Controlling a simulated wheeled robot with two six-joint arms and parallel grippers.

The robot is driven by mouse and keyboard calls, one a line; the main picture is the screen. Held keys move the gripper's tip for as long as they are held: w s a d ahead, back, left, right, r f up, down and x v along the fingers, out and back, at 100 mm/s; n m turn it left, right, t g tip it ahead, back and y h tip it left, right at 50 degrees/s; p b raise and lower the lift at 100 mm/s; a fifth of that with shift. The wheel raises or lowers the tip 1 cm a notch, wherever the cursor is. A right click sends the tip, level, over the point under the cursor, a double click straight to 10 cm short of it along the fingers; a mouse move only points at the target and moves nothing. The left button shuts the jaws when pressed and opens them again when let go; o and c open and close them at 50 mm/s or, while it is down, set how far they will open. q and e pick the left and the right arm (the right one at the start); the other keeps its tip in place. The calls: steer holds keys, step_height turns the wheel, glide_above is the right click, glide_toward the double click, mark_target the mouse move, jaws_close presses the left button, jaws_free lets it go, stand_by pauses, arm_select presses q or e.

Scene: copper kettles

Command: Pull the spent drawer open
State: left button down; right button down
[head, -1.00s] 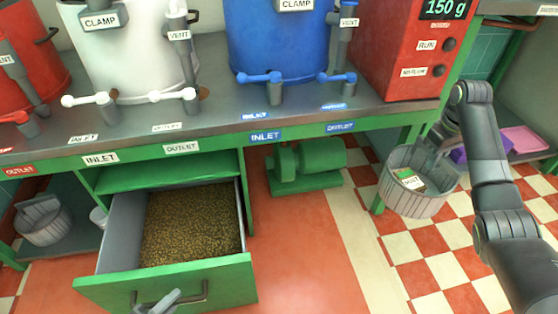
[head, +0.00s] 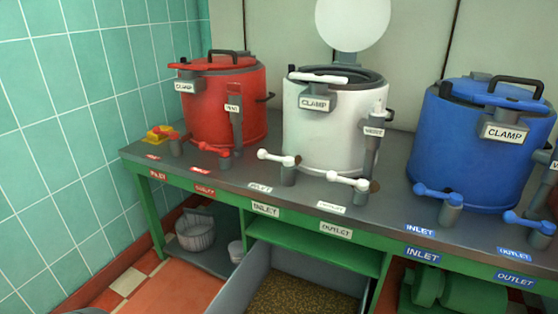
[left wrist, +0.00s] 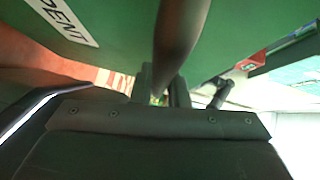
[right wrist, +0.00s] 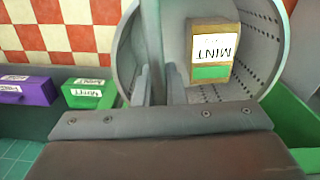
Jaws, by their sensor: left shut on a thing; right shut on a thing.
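The spent drawer (head: 240,287) stands pulled out beneath the white kettle, with brown grain (head: 290,297) inside. Its front is below the head view's edge. In the left wrist view its green front (left wrist: 110,50) shows with a partly cut-off label (left wrist: 62,20). My left gripper (left wrist: 162,92) is shut on the dark drawer handle (left wrist: 178,35). Neither gripper shows in the head view now.
Red (head: 225,105), white (head: 330,130) and blue (head: 480,150) kettles stand on the grey bench; the white one's lid is up. Another basket (head: 195,232) sits on the shelf below. Purple (right wrist: 25,87) and green (right wrist: 88,93) boxes lie left of my held basket.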

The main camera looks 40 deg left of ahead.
arm_select(q)
steer(key=c, duration=1.4)
jaws_free()
steer(key=shift+s, duration=0.1)
arm_select(e)
steer(key=shift+r, duration=0.1)
